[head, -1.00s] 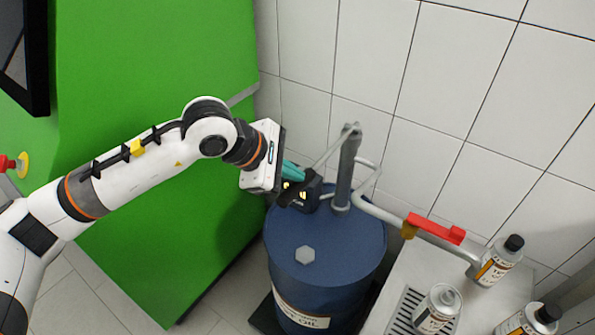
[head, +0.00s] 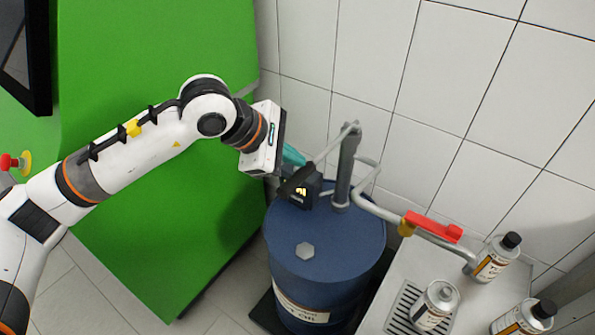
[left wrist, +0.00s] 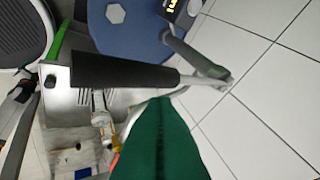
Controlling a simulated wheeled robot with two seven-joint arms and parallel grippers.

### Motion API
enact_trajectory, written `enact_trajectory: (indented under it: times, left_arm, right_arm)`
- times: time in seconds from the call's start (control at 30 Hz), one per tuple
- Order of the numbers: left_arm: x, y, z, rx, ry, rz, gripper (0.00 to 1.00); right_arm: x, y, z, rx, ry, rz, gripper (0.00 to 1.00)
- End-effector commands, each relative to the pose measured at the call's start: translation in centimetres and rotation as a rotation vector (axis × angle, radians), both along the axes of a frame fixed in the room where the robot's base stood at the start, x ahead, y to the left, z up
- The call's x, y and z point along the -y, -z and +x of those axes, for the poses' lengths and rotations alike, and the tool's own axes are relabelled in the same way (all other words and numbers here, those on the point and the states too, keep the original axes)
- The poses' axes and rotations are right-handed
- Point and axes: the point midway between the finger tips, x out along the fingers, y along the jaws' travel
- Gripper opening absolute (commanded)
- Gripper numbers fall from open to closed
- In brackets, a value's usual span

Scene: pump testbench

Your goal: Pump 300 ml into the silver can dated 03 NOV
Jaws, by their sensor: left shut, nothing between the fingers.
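The blue oil drum (head: 325,245) carries a grey hand pump (head: 345,170) with a lever and black grip (head: 297,182). The grip also shows large in the left wrist view (left wrist: 120,70). My left gripper (head: 293,156) is shut and empty, its teal fingers close above the grip; touching or not, I cannot tell. The fingers (left wrist: 160,140) also show in the left wrist view. A dark counter box (head: 306,193) has lit yellow digits, too small to read. Silver cans stand on the drip grate (head: 436,303), by the spout end (head: 495,258) and at front right (head: 524,318). Their dates are unreadable. My right gripper is out of view.
A pipe with a red lever (head: 433,227) runs from the pump over the grey bench (head: 415,260). A green cabinet (head: 150,180) stands at the left. The white tiled wall (head: 450,90) closes off the back.

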Motion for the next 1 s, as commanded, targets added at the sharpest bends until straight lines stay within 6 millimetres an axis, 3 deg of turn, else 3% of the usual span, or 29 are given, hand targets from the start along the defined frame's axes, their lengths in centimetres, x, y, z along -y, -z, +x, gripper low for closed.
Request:
enact_trajectory:
  times: [0.43,1.0]
  left_arm:
    - [0.3,-4.4,0.4,0.001,0.0,0.0,0.0]
    - [0.3,-4.5,0.4,0.0,0.0,0.0,0.0]
  right_arm:
    - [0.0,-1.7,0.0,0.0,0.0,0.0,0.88]
    - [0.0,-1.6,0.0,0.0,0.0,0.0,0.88]
